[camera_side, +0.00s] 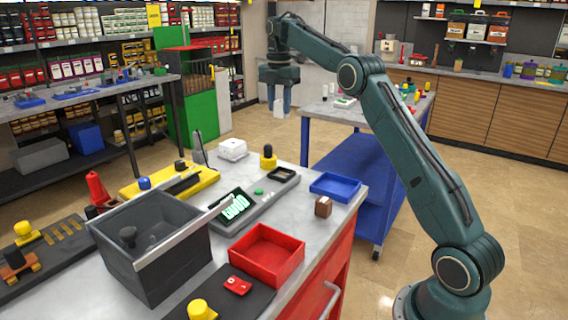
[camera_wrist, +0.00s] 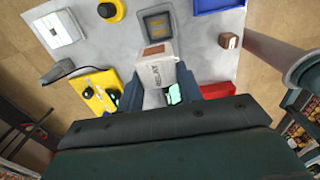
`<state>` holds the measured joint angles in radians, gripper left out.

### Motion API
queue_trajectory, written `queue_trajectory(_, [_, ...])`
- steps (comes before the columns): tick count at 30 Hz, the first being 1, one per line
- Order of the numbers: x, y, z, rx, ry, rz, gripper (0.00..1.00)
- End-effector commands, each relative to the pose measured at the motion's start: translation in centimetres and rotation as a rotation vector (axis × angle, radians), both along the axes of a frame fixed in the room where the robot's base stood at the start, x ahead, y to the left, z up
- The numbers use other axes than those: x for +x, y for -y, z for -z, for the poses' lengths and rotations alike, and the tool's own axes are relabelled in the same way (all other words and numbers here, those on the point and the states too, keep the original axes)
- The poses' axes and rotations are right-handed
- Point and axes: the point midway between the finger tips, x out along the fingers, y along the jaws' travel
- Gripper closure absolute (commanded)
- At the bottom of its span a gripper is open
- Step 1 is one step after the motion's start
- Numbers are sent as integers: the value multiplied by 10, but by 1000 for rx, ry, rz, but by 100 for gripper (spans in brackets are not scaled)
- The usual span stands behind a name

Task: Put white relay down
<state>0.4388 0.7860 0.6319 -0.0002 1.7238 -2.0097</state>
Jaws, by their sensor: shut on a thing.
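My gripper (camera_side: 280,98) is raised above the far side of the grey workbench, pointing down, and is shut on the white relay (camera_side: 279,108). In the wrist view the white relay (camera_wrist: 158,78) shows its lettering and a brown end, held between the two blue-grey fingers of my gripper (camera_wrist: 158,96). The relay is clear of the bench in the side view. A dark square-framed holder (camera_wrist: 157,25) lies beyond the relay in the wrist view; it looks like the black recess (camera_side: 284,175) in the side view.
On the bench (camera_side: 325,228) stand a white box (camera_side: 233,149), a yellow-based knob (camera_side: 268,157), a yellow bar (camera_side: 170,182), a blue tray (camera_side: 338,186), a red tray (camera_side: 267,255), a small brown block (camera_side: 323,207) and a deep grey bin (camera_side: 150,248). A green-digit display (camera_side: 236,206) sits mid-bench.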

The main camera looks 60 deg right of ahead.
Motion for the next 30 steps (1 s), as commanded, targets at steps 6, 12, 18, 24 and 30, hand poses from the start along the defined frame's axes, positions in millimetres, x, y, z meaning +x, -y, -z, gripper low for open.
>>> queue_trajectory(6, [-9,7,-1,0,0,1,91])
queue_trajectory(12, [-29,21,-1,0,0,3,91])
queue_trajectory(18, [-59,37,0,0,0,4,91])
queue_trajectory(24, [-94,49,4,0,0,4,91])
queue_trajectory(30, [-129,57,11,1,0,3,91])
